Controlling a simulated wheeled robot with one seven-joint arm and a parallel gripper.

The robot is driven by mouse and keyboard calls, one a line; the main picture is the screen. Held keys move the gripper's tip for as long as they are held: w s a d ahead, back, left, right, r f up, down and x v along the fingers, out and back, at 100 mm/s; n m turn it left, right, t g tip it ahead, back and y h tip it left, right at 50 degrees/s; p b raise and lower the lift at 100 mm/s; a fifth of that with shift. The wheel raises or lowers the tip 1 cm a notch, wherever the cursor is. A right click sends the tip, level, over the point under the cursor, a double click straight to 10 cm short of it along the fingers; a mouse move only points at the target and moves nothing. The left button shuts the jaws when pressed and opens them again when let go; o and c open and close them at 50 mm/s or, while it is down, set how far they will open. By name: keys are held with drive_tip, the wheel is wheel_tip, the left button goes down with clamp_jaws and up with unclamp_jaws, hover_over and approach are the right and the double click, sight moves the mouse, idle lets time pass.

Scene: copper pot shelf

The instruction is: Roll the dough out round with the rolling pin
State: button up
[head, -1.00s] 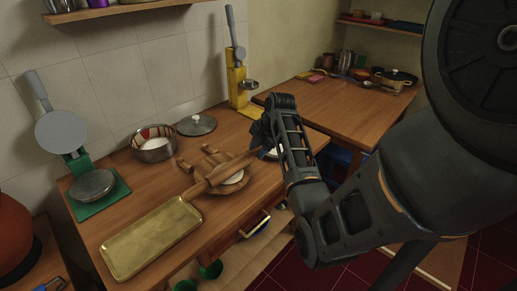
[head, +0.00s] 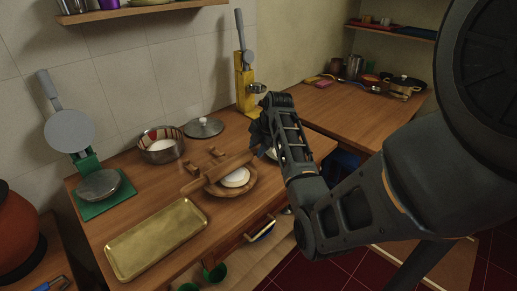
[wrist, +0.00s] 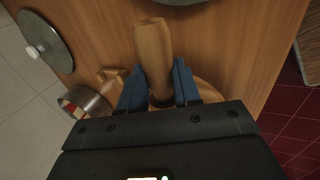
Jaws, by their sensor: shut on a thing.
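I cannot tell whether the pin touches the dough or hovers. The wrist view hides the dough behind the gripper.
A brass tray (head: 155,240) lies to the left front. Behind the board are a wooden pin rest (head: 191,168), a steel bowl (head: 161,147) and a lid (head: 204,128). A green-based press (head: 99,187) stands left, a yellow press (head: 245,88) at the back.

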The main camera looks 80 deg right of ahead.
drive_tip(key=shift+s+a+r+p, duration=0.1)
drive_tip(key=shift+s+a+p, duration=0.45)
drive_tip(key=shift+s, duration=0.25)
drive_tip(key=shift+s+a+f, duration=0.15)
drive_tip(key=shift+s+a, duration=0.15)
drive_tip(key=shift+s, duration=0.2)
drive_tip(key=shift+s+a+f, duration=0.15)
drive_tip(key=shift+s+a, duration=0.1)
drive_tip(key=shift+s, duration=0.25)
drive_tip(key=shift+w+d+r+b, duration=0.1)
drive_tip(key=shift+w+d+b, duration=0.1)
drive_tip(key=shift+w+d, duration=0.35)
drive_tip(key=shift+w+d+f+b, duration=0.1)
drive_tip(key=shift+w+d+b, duration=0.15)
drive_tip(key=shift+w, duration=0.5)
drive_tip(key=shift+w+d+r+b, duration=0.15)
drive_tip(key=shift+w+d, duration=0.25)
drive_tip(key=shift+w, duration=0.25)
drive_tip(key=shift+r, duration=0.1)
drive_tip(key=shift+r+p, duration=0.65)
drive_tip(key=shift+r, duration=2.25)
